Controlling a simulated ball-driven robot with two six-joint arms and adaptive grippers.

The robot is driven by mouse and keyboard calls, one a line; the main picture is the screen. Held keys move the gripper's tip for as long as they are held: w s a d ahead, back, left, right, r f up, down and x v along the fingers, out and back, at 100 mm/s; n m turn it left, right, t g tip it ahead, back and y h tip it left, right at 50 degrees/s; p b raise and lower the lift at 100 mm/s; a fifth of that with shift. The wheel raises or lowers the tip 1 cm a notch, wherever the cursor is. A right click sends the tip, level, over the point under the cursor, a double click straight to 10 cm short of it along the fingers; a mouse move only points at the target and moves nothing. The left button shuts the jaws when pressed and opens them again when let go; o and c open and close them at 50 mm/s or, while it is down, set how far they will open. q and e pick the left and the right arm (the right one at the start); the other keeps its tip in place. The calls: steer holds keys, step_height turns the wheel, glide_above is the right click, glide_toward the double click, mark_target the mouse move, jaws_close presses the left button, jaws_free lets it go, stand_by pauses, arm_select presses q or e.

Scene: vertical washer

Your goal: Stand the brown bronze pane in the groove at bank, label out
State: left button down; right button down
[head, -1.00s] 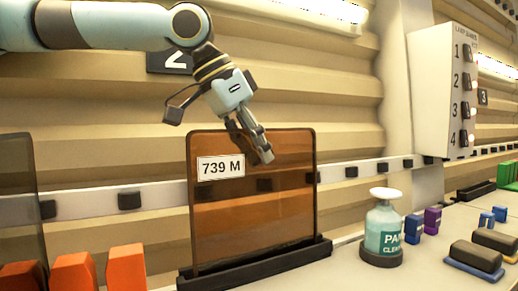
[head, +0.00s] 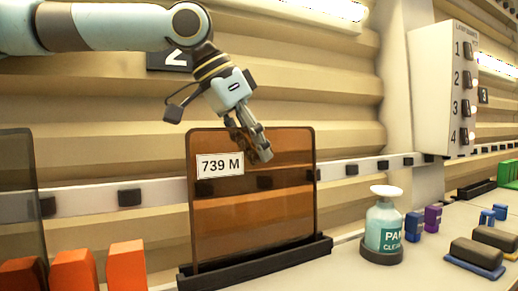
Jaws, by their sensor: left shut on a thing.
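The brown bronze pane (head: 255,215) stands upright at the middle of the head view, with a white label reading "739 M" (head: 220,164) at its upper left, facing me. Its lower edge meets a long black grooved base (head: 258,264); how deep it sits in the groove is hard to tell. My left gripper (head: 258,147) comes down from above with its fingers at the pane's upper edge, shut on the pane. The far finger is partly hidden. My right gripper is not in view.
Orange blocks (head: 127,266) and a dark grey pane (head: 16,200) stand at left. A cleaner bottle (head: 384,225) stands right of the base, with blue and purple blocks (head: 433,218) and dark-topped pads (head: 474,255) beyond. A numbered lamp panel (head: 443,90) is on the wall.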

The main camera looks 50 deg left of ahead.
arm_select(q)
steer(key=shift+w+a, duration=0.15)
steer(key=shift+a, duration=0.15)
steer(key=c, duration=1.4)
jaws_free()
step_height(320, 180, up, 10)
steer(key=shift+d, duration=0.1)
